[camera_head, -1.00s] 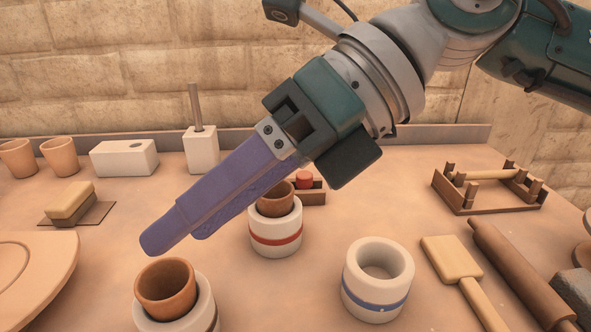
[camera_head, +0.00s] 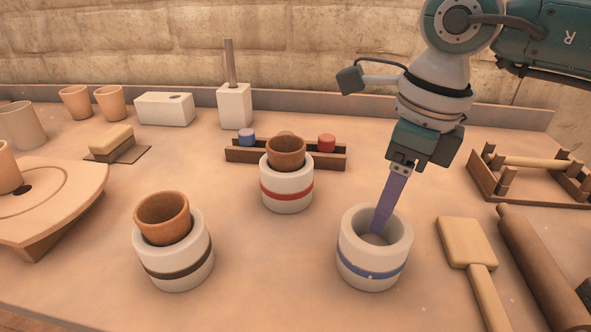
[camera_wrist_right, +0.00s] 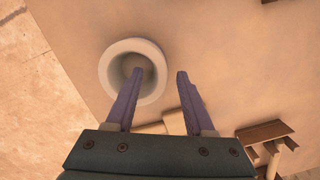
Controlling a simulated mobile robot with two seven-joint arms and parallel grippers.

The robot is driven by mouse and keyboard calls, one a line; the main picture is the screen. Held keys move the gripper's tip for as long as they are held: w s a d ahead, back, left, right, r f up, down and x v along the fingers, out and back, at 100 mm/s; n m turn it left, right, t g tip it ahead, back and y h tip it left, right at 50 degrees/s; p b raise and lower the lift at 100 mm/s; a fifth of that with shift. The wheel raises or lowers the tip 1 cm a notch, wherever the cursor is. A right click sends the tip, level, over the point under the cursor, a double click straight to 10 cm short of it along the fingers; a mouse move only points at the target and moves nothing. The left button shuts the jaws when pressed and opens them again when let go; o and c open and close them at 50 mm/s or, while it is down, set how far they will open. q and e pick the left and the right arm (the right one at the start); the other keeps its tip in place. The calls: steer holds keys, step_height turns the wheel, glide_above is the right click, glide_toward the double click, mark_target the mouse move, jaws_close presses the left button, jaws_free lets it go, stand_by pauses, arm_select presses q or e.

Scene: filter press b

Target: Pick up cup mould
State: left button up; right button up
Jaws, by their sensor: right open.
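The cup mould with the blue band (camera_head: 372,272) is a thick white ring-shaped pot. It stands upright on the table right of centre, and no cup shows in it. It also shows in the right wrist view (camera_wrist_right: 108,75). My right gripper (camera_head: 382,222) points down at its opening. One finger overlaps the opening and the other lies outside the rim. I cannot tell whether either touches. A red-banded mould (camera_head: 287,191) and a brown-banded mould (camera_head: 178,268) each hold a brown cup.
A wooden paddle (camera_head: 467,242) and a rolling pin (camera_head: 540,262) lie right of the blue-banded mould. A wooden rack (camera_head: 520,180) stands behind them. A holder with blue and red pieces (camera_head: 240,156) is behind the red-banded mould. The table's front middle is clear.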

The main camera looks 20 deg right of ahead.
steer(key=shift+a+f, duration=0.1)
steer(key=shift+f, duration=0.8)
steer(key=shift+c, duration=0.4)
jaws_close()
